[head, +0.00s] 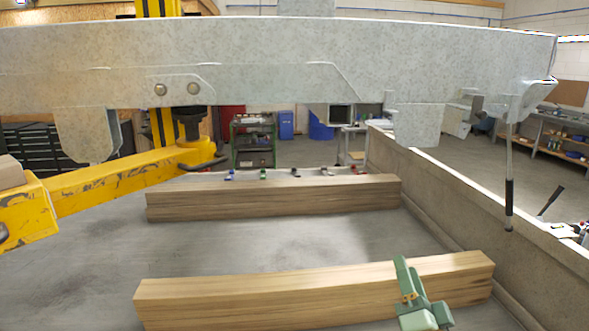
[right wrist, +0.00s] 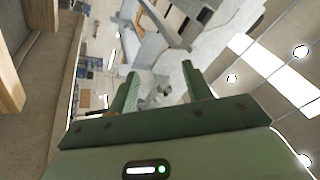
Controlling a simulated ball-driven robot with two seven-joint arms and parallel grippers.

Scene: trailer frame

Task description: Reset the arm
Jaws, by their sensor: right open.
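My right gripper (head: 412,272) is green and shows at the lower right of the head view, in front of the nearer wooden beam (head: 240,292). In the right wrist view the right gripper (right wrist: 160,76) has its two fingers apart with nothing held between them. Beyond the fingers is grey metal, blurred against the ceiling lights. My left gripper does not show in either view.
A large grey metal trailer frame (head: 290,55) spans the top of the head view. A second wooden beam (head: 270,197) lies farther back on the grey surface. A yellow lift arm (head: 115,185) stands at left. A low wall (head: 450,205) runs along the right. Between the beams the surface is clear.

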